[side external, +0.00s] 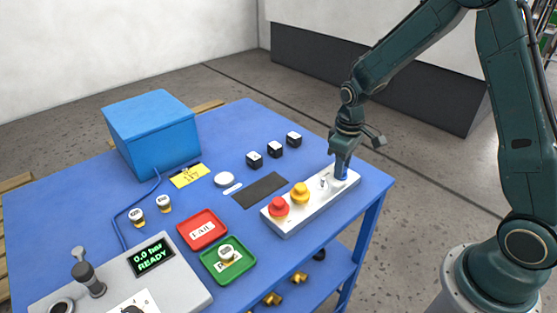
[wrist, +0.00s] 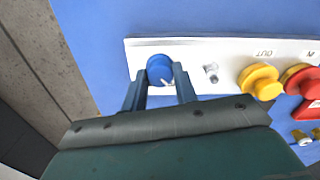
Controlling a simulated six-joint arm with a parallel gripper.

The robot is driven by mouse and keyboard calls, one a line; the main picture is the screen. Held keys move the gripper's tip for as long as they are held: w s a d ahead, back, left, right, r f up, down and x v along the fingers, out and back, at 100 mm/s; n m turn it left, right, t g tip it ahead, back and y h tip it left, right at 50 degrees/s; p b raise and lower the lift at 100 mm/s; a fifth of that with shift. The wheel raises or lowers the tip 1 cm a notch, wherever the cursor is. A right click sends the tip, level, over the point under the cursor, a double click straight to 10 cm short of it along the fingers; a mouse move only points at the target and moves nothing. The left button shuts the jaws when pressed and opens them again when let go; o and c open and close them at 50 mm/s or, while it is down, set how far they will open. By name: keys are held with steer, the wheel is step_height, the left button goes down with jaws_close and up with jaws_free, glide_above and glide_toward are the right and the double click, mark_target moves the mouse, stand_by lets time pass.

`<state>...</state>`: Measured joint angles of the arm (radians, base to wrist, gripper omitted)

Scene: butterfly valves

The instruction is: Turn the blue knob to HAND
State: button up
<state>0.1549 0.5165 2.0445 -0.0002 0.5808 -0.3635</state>
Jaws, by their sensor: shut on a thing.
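The blue knob (wrist: 159,69) sits at one end of the white control panel (wrist: 135,45). It is round with a white pointer line, which in the wrist view points toward the lower right. My gripper (wrist: 160,80) is shut on the blue knob, one finger on each side. In the side view my gripper (side external: 341,172) reaches straight down onto the right end of the panel, and only a little of the knob (side external: 343,176) shows there. No readable HAND label shows in either view.
Beside the knob stand a small metal toggle switch (wrist: 211,70), a yellow button (wrist: 260,82) and a red button (wrist: 300,80). A blue box (side external: 152,135), a red tray (side external: 202,230), a green tray (side external: 245,272) and several black blocks (side external: 274,149) are on the blue table (side external: 100,205).

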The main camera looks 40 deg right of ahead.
stand_by(0.3)
steer(key=o, duration=1)
steer(key=shift+c, duration=0.2)
steer(key=shift+r, duration=0.1)
step_height(320, 180, up, 14)
